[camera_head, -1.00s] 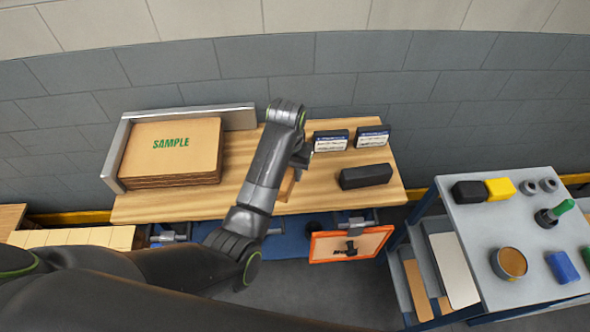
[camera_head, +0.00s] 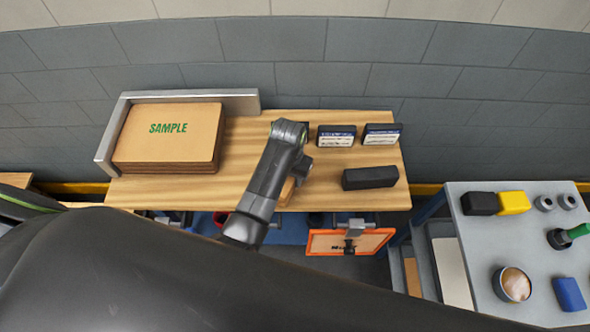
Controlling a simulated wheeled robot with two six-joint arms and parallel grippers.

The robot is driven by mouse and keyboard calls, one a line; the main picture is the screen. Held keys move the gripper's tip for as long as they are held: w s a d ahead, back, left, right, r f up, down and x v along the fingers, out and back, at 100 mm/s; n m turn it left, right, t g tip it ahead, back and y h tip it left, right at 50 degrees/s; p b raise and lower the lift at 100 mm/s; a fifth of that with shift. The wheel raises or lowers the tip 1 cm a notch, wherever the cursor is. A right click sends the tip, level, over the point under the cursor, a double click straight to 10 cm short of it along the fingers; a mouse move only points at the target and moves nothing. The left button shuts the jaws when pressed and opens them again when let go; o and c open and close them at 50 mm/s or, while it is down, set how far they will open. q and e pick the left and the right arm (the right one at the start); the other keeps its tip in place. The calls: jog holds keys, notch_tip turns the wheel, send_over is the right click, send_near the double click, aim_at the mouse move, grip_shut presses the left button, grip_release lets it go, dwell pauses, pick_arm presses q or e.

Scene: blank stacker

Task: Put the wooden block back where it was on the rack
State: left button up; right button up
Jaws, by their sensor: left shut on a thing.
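My left gripper (camera_head: 299,168) is over the wooden bench top, pointing down, partly hidden behind its own wrist. It is shut on a small wooden block (camera_head: 288,191), of which only a light tan edge shows below the wrist. The block is at or just above the bench top; I cannot tell whether it touches. No rack is clearly recognisable; a grey trolley (camera_head: 478,228) with a top and lower slots holding boards stands at the right. My right gripper is not in view.
A stack of brown boards marked SAMPLE (camera_head: 165,140) sits in a metal corner guide (camera_head: 190,97) on the bench. A black block (camera_head: 370,178) and two dark labelled boxes (camera_head: 381,135) are right of my gripper. An orange-framed panel (camera_head: 350,243) hangs at the front.

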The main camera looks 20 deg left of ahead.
pick_arm(q)
jog(key=shift+w+d+f, duration=0.1)
jog(key=shift+w+d, duration=0.05)
jog(key=shift+w, duration=0.2)
jog(key=shift+s, duration=0.1)
jog(key=o, duration=0.7)
jog(key=shift+s, duration=0.2)
jog(key=o, duration=0.5)
jog(key=shift+s, duration=0.1)
jog(key=shift+c, duration=0.2)
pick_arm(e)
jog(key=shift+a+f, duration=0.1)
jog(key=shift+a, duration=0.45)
